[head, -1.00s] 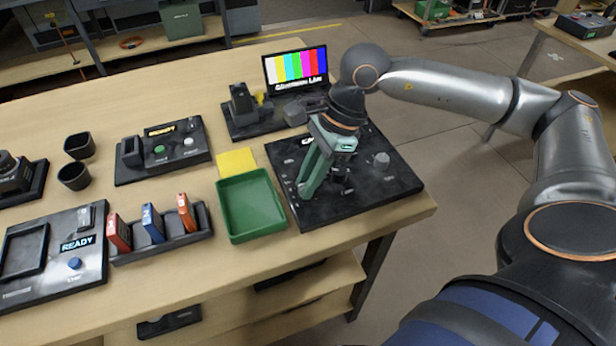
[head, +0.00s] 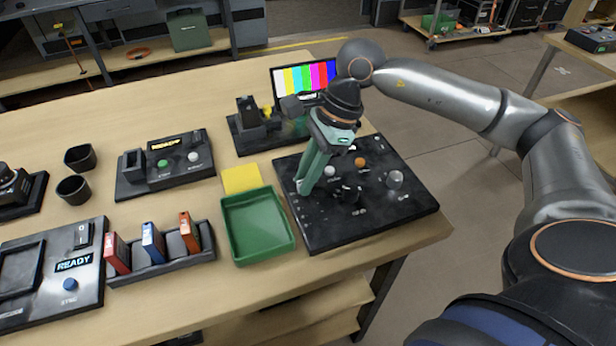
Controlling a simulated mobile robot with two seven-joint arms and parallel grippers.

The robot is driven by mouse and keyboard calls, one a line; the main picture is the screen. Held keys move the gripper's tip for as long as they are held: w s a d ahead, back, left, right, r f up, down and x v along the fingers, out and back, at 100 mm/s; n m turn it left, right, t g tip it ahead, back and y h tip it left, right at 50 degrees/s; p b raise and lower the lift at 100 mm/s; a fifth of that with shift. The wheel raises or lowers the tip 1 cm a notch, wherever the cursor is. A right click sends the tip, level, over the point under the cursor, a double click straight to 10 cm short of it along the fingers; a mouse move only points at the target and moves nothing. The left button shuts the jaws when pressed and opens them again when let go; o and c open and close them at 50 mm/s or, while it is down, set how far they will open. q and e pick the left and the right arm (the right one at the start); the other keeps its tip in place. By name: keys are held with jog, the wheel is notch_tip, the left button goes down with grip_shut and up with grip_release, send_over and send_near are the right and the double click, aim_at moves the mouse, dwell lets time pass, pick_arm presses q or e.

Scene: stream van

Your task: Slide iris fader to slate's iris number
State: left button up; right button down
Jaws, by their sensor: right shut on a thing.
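The black control panel (head: 395,224) lies at the right end of the wooden table. My right gripper (head: 304,188) reaches down to its left part, with its green fingers shut. They close at the panel surface, over what appears to be the iris fader, whose cap is hidden by the fingers. The panel also carries a black knob (head: 350,193), an orange button (head: 360,162) and a grey knob (head: 395,179). Its small labels are too blurred to read. I cannot make out a slate with an iris number. My left gripper is not in view.
A green tray (head: 290,232) and yellow card (head: 240,179) lie just left of the panel. A colour-bar monitor (head: 303,76) and a black device (head: 250,112) stand behind. A rack (head: 200,253) with coloured cartridges sits further left. Open floor lies right of the table.

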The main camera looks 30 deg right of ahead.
jog(key=c, duration=1.1)
grip_release()
jog(key=shift+w+d+r, duration=0.1)
jog(key=shift+w, duration=0.2)
jog(key=o, duration=0.3)
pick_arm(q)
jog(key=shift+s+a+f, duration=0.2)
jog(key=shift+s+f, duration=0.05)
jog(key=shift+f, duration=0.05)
pick_arm(e)
jog(key=shift+s, duration=0.1)
pick_arm(q)
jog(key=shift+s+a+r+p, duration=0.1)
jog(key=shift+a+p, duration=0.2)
jog(key=shift+p, duration=0.1)
pick_arm(e)
jog(key=v, duration=1.2)
jog(key=shift+r, duration=0.2)
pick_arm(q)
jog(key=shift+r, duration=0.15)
